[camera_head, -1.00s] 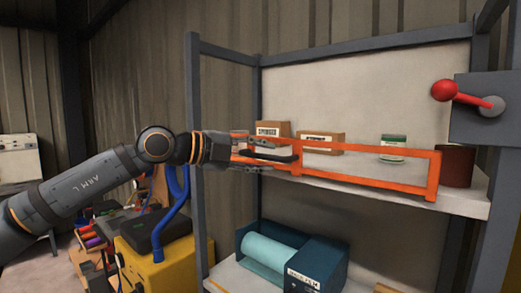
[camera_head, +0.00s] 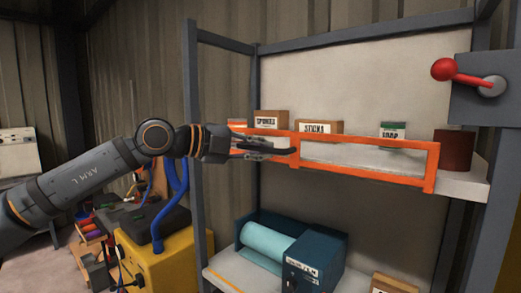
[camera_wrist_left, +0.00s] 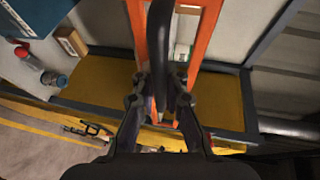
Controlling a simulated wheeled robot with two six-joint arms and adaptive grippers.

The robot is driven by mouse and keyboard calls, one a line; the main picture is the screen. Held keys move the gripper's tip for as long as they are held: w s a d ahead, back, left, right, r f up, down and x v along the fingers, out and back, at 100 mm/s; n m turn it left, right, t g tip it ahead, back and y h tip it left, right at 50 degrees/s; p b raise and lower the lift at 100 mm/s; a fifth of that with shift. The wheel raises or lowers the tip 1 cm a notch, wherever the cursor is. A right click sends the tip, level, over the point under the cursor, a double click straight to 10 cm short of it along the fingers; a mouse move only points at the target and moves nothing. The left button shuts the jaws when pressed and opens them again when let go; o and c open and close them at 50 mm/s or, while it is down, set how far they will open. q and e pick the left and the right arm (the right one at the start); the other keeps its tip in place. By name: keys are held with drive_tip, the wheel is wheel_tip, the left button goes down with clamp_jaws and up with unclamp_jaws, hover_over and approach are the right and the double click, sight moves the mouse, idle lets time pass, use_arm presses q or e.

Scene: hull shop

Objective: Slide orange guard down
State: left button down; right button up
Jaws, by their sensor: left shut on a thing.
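The orange guard (camera_head: 369,141) is a long open frame across the front of the upper shelf. A dark bar-shaped handle (camera_head: 281,150) sits near its left part. My left gripper (camera_head: 268,148) is shut on this handle; in the left wrist view its fingers (camera_wrist_left: 161,82) close around the dark handle, with the orange guard (camera_wrist_left: 207,25) behind. The guard's top bar crosses in front of the lower parts of the shelf's boxes and can. My right gripper is not in view.
Boxes (camera_head: 319,127), a green-topped can (camera_head: 392,131) and a brown-red container (camera_head: 454,149) stand behind the guard. A red-knobbed lever (camera_head: 444,70) is at the right post. A teal roll unit (camera_head: 318,268) is on the lower shelf. A yellow machine (camera_head: 163,268) stands left of the rack.

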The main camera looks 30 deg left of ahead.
use_arm(q)
wheel_tip(320, 180, down, 8)
drive_tip(key=b, duration=0.7)
drive_tip(key=shift+d+f, duration=0.15)
drive_tip(key=shift+d, duration=0.05)
drive_tip(key=c, duration=1.7)
unclamp_jaws()
drive_tip(key=shift+c, duration=0.2)
drive_tip(key=o, duration=0.4)
drive_tip(key=shift+s+a, duration=0.15)
drive_tip(key=shift+a, duration=0.15)
wheel_tip(320, 180, up, 10)
drive_tip(key=shift+r, duration=0.1)
